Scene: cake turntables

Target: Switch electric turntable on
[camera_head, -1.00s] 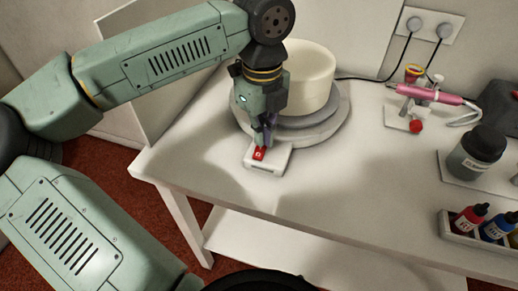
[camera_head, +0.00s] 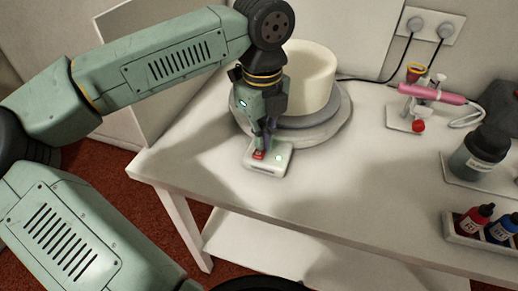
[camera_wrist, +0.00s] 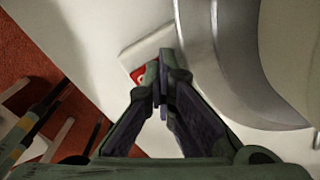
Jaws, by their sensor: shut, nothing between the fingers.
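The electric turntable (camera_head: 340,128) is a grey round stand with a cream cake (camera_head: 318,80) on it. Its white control box (camera_head: 277,165) sits at the front, with a red rocker switch (camera_head: 258,155) and a small green light (camera_head: 278,157) lit beside it. My gripper (camera_head: 266,148) is shut and empty, pointing down with its tips at the red switch. In the wrist view the closed fingertips (camera_wrist: 161,72) cover part of the red switch (camera_wrist: 138,73), and the turntable edge (camera_wrist: 215,60) is to the right. Whether the tips still touch the switch is hard to tell.
A pink airbrush (camera_head: 432,94) on a stand, a dark jar (camera_head: 480,152) and a rack of colour bottles (camera_head: 474,218) stand on the right. Cables run to a wall socket (camera_head: 430,27). The table's front middle is clear.

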